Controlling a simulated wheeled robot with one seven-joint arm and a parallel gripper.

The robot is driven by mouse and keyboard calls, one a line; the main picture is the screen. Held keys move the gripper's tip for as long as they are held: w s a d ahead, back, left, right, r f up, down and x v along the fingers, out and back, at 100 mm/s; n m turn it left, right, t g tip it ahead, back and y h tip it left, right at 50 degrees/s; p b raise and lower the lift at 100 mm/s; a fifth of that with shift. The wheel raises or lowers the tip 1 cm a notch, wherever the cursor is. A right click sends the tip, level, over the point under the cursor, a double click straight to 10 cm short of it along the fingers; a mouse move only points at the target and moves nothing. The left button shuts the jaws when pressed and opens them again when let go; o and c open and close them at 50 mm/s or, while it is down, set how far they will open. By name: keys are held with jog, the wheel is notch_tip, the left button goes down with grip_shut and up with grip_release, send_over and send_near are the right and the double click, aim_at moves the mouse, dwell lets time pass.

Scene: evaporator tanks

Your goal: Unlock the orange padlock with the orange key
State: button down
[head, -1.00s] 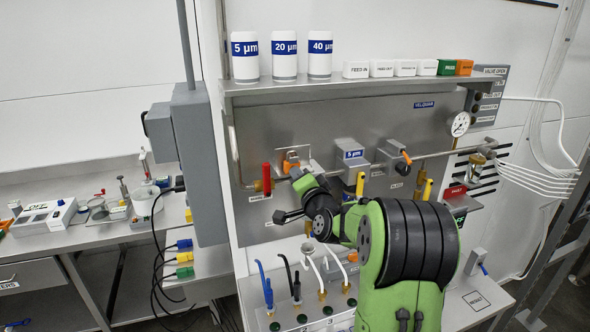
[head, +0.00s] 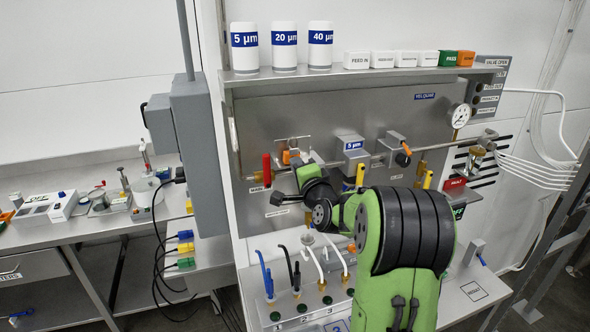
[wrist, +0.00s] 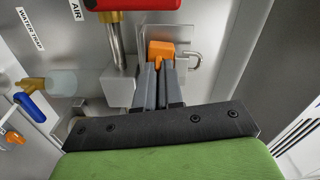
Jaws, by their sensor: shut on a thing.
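The orange padlock (head: 287,156) is at the steel panel, left of the filter housing. In the wrist view its orange body (wrist: 160,47) sits against a steel plate, and a silver curved shackle shows to its right. I cannot tell for sure whether the shackle is free of the body. My gripper (wrist: 158,68) points straight at the padlock, its fingers close together. A small bit of the orange key (wrist: 158,61) shows between the fingertips, at the padlock's face; how deep it sits is hidden. In the head view my arm partly covers the gripper.
A red valve handle (head: 267,169) stands close left of the padlock; it also shows at the top of the wrist view (wrist: 130,4). The filter housing (head: 351,150) and yellow handles (head: 360,176) are to the right. Hose fittings (head: 300,285) stand on the ledge below.

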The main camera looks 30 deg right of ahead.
jog(key=n+b, duration=1.1)
jog(key=shift+d+f+n+b, duration=0.15)
jog(key=shift+f+n+b, duration=0.05)
jog(key=shift+n+b, duration=0.2)
jog(key=c, duration=1.2)
grip_release()
jog(key=shift+s, duration=0.15)
